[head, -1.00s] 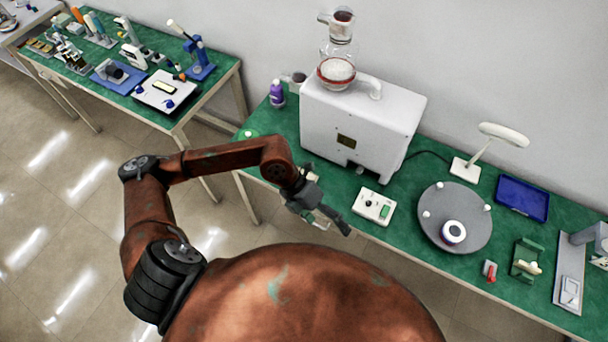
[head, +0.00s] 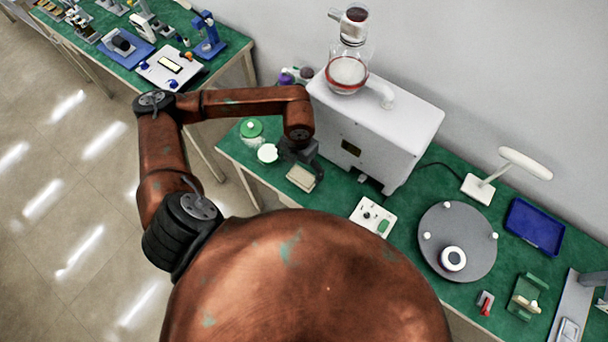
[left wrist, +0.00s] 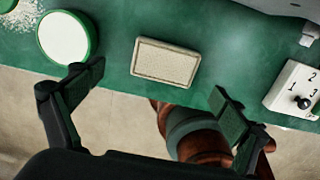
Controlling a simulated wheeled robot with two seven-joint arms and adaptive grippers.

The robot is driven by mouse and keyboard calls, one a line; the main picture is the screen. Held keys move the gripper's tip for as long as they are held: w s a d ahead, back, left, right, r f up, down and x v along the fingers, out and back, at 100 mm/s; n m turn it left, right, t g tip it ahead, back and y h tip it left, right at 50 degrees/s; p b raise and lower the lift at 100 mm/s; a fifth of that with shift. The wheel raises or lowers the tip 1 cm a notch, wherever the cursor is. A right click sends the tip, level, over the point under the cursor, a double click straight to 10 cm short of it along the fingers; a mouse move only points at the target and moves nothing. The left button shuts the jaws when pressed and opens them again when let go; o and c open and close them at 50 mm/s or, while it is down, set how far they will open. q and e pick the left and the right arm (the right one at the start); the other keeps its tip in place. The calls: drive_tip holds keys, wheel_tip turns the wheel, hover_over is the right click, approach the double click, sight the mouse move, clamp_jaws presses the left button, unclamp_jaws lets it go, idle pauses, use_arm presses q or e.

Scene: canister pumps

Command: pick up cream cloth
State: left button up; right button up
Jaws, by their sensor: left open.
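The cream cloth (head: 301,178) is a small folded rectangular pad lying on the green bench near its front edge. In the left wrist view the cloth (left wrist: 165,62) lies flat, beyond the fingertips and roughly centred between them. My left gripper (head: 299,153) is above and just behind the cloth in the head view, partly hiding its surroundings. In the left wrist view my left gripper (left wrist: 158,92) is open, with its two fingers wide apart and nothing between them. My right gripper is not in view.
A green-rimmed white dish (left wrist: 65,38) lies left of the cloth, near spilled white granules (left wrist: 22,14). A white control box (head: 372,216) stands to the right. The large white machine (head: 375,130) with a glass vessel stands behind. The bench's front edge is close to the cloth.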

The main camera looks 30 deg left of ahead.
sight(302, 177)
use_arm(q)
drive_tip(key=f, duration=0.3)
drive_tip(key=shift+d+f, duration=0.35)
drive_tip(key=shift+d, duration=0.05)
drive_tip(key=shift+f, duration=0.85)
drive_tip(key=c, duration=1)
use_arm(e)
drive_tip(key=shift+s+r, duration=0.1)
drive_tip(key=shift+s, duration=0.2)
use_arm(q)
drive_tip(key=shift+r, duration=0.1)
drive_tip(key=shift+c, duration=0.2)
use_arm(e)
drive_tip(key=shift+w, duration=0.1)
